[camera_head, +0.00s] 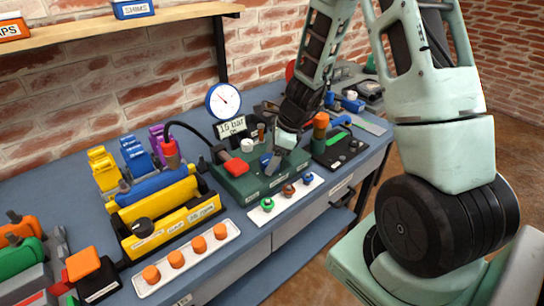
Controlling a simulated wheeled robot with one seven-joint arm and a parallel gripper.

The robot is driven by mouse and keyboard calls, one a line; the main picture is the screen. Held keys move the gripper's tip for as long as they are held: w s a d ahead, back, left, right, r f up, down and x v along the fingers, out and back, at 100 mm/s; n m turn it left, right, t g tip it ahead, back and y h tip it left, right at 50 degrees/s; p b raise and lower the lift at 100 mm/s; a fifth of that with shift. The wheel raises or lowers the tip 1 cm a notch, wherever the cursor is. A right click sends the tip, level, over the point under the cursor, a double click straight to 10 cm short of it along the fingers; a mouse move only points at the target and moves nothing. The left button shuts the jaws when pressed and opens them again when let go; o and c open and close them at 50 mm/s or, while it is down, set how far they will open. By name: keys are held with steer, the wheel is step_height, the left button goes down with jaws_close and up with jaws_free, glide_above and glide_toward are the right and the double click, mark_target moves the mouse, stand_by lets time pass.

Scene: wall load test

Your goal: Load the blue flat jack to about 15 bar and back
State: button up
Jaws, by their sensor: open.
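A long blue piece (152,187), which looks like the blue flat jack, lies between the bars of a yellow frame (172,228) on the bench. A black hose (188,127) runs from a red-topped fitting (170,152) beside it toward a dark green pump box (236,188). The box carries a red-handled lever (235,166) and a white knob (247,145). A round blue-rimmed gauge (224,100) stands behind, above a "15 bar" sign (231,127). My gripper (275,160) is open, low over the right part of the box. Its fingers hide what lies beneath; contact is unclear.
White trays with orange knobs (178,259) and coloured knobs (288,191) line the front edge. Yellow (104,170), blue (135,154) and purple pieces stand behind the frame. An orange-topped post (320,125) stands close right of my gripper. A shelf (120,22) overhangs the back left.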

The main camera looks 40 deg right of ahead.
steer(key=c, duration=1)
steer(key=shift+o, duration=0.2)
steer(key=shift+r+n, duration=0.1)
steer(key=shift+n, duration=0.2)
steer(key=n+g+p, duration=0.1)
steer(key=n+p, duration=0.1)
steer(key=shift+w+d+r+n, duration=0.1)
steer(key=shift+n, duration=0.3)
steer(key=n+g+p, duration=0.1)
steer(key=n, duration=0.1)
steer(key=n+g+y+p, duration=0.1)
steer(key=n+p, duration=0.1)
steer(key=n, duration=0.1)
steer(key=shift+w, duration=0.15)
steer(key=n+g, duration=0.1)
steer(key=n, duration=0.1)
steer(key=n+g+p, duration=0.1)
steer(key=n, duration=0.1)
steer(key=shift+w+n+h, duration=0.1)
steer(key=shift+n+h, duration=0.2)
steer(key=shift+n, duration=0.1)
steer(key=shift+w+n+g+h+p, duration=0.1)
steer(key=shift+n+g+h+p, duration=0.45)
steer(key=shift+n, duration=1.45)
